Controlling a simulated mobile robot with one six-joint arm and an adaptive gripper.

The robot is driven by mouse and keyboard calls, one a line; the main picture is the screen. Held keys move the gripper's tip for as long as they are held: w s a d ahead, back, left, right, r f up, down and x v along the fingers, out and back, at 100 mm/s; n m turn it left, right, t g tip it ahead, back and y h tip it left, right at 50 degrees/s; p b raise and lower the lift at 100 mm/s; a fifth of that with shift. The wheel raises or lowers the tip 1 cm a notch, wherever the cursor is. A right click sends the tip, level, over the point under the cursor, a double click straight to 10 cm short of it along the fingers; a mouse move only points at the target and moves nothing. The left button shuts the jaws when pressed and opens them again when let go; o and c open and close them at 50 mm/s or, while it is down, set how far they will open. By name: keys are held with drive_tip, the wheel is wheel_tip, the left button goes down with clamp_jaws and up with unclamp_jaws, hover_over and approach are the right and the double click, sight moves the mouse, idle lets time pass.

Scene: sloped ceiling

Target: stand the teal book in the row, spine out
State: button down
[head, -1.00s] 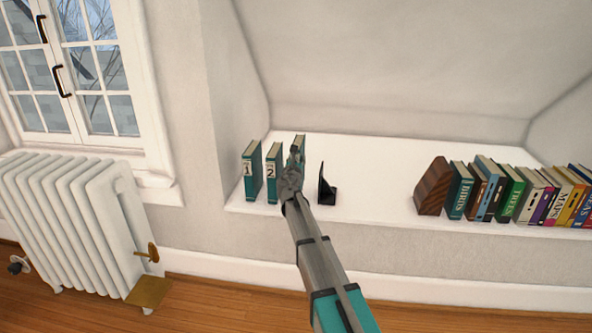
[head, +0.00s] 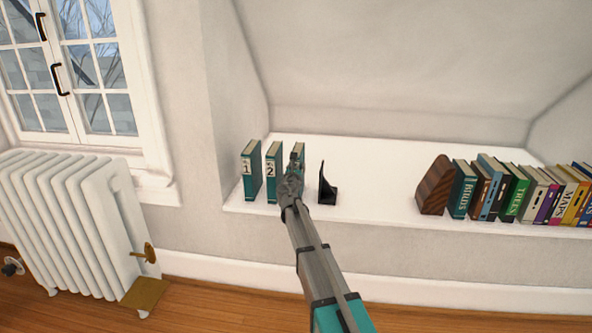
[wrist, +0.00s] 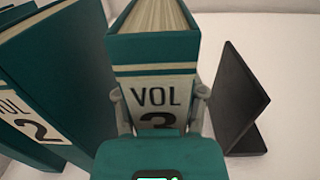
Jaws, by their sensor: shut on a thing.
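The teal book (wrist: 152,50) stands upright, its spine with "VOL 3" facing me in the wrist view. My gripper (wrist: 160,108) is shut on it, one finger on each side of the spine. In the head view my gripper (head: 292,178) covers most of the book (head: 299,150). Teal volume 2 (head: 273,175) stands to its left, with a gap between them; it also shows in the wrist view (wrist: 75,75). Volume 1 (head: 251,172) stands further left. A black bookend (head: 328,190) stands to the right, apart from the book. Whether the book's base touches the shelf is hidden.
The white ledge (head: 375,175) is bare between the bookend and a brown wooden block (head: 434,187). Several mixed books (head: 510,195) stand right of the block. The sloped ceiling (head: 400,70) hangs over the ledge. A white radiator (head: 75,225) is at the left.

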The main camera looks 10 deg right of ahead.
drive_tip(key=shift+c, duration=0.8)
unclamp_jaws()
drive_tip(key=v, duration=1.2)
drive_tip(key=shift+b, duration=0.3)
drive_tip(key=shift+s+d, duration=0.1)
